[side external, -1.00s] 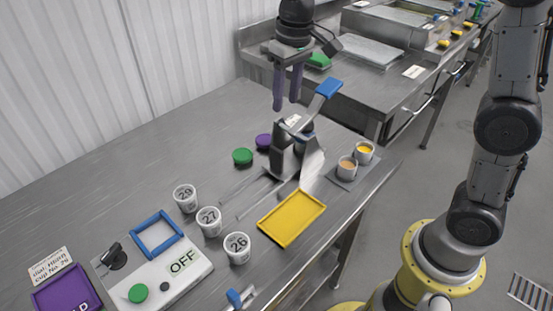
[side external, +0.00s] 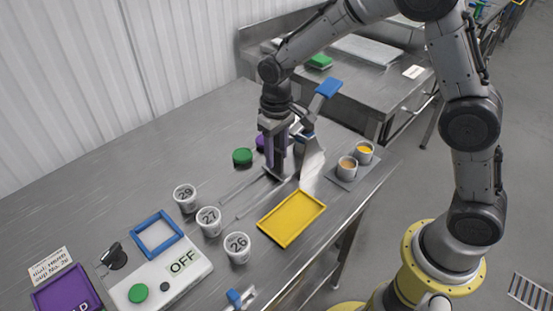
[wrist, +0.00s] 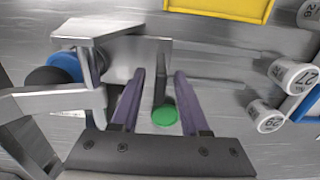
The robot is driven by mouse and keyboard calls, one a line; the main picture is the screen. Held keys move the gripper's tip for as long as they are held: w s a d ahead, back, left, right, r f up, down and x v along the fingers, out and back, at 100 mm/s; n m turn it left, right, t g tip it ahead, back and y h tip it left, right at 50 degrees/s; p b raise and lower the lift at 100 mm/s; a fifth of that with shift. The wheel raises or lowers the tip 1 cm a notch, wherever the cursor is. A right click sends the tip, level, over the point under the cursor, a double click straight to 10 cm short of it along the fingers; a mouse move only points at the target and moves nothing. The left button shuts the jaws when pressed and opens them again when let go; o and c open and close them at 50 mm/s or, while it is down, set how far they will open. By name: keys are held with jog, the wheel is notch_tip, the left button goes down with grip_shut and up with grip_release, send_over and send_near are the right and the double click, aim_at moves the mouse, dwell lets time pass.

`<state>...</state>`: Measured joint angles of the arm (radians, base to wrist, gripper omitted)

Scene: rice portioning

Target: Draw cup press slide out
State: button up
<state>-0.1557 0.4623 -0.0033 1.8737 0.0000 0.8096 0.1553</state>
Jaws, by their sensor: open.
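The metal press (side external: 312,158) stands at the back of the table, with a blue-ended lever (side external: 328,87) rising to the right. Two thin rails (side external: 240,196) run from its base toward the front left. My gripper (side external: 276,166) points down close against the press's left side and hides part of it. In the wrist view its two purple fingers (wrist: 168,78) are apart, with a dark upright piece (wrist: 163,82) showing between them; I cannot tell whether they touch it. The press bracket (wrist: 120,52) is at left there. White cups 29 (side external: 186,198), 27 (side external: 209,221) and 26 (side external: 237,248) stand in front of the rails.
A yellow tray (side external: 263,224) lies right of the cups. A white unit marked OFF (side external: 200,268) with a blue frame is at front left, near a purple tray (side external: 39,301). Two filled cups (side external: 355,160) stand on a grey mat. A green disc (side external: 242,157) lies left of my gripper.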

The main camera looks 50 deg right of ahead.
jog(key=shift+f, duration=1.2)
grip_shut()
jog(key=shift+r, duration=0.1)
dwell(0.5)
